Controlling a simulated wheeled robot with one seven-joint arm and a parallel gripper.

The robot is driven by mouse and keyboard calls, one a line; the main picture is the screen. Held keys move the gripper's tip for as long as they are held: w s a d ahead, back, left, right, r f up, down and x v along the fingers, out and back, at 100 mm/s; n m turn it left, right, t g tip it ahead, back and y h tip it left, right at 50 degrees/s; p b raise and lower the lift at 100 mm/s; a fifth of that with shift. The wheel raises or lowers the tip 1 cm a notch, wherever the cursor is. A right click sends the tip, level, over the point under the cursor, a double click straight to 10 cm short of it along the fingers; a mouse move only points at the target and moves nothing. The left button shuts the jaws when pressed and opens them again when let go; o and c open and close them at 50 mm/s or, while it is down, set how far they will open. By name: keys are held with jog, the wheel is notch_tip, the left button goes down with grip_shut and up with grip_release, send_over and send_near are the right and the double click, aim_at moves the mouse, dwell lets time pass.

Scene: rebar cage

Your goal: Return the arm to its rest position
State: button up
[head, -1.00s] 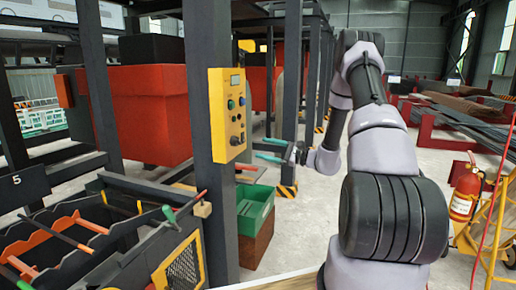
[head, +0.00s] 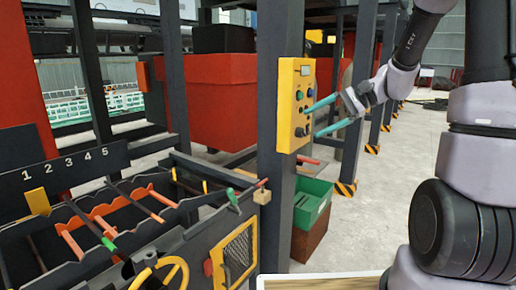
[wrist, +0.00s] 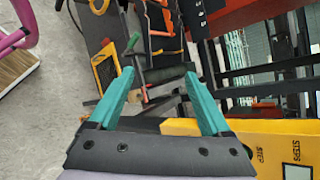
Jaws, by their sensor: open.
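My gripper (head: 316,119) has teal fingers spread apart with nothing between them. In the head view its fingertips reach left to the right edge of the yellow control panel (head: 297,92), and I cannot tell whether they touch it. The wrist view shows the two open fingers (wrist: 159,80), with a yellow panel (wrist: 265,137) beside and below the right finger. My arm rises on the right side of the head view and bends over toward the panel, partly cut off by the top edge.
A dark post (head: 278,190) bears the panel. A numbered rack (head: 70,165) with rods and a yellow handwheel (head: 165,273) stand at left. A green crate (head: 312,203) sits beside the post. Red bins (head: 228,105) are behind. The floor (head: 375,215) right of the crate is clear.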

jog(key=s+d+r+n+t+h, duration=0.2)
jog(key=s+d+r+h, duration=0.1)
jog(key=s, duration=0.5)
jog(key=s+d+r+n+t+h, duration=0.2)
jog(key=s+r+h, duration=0.4)
jog(key=s, duration=0.3)
jog(key=shift+d+r+n+t+h, duration=0.15)
jog(key=shift+d+n+t+h, duration=0.2)
jog(key=shift+d+t, duration=0.5)
jog(key=shift+o, duration=1.4)
jog(key=shift+d+r, duration=0.1)
jog(key=shift+d, duration=0.1)
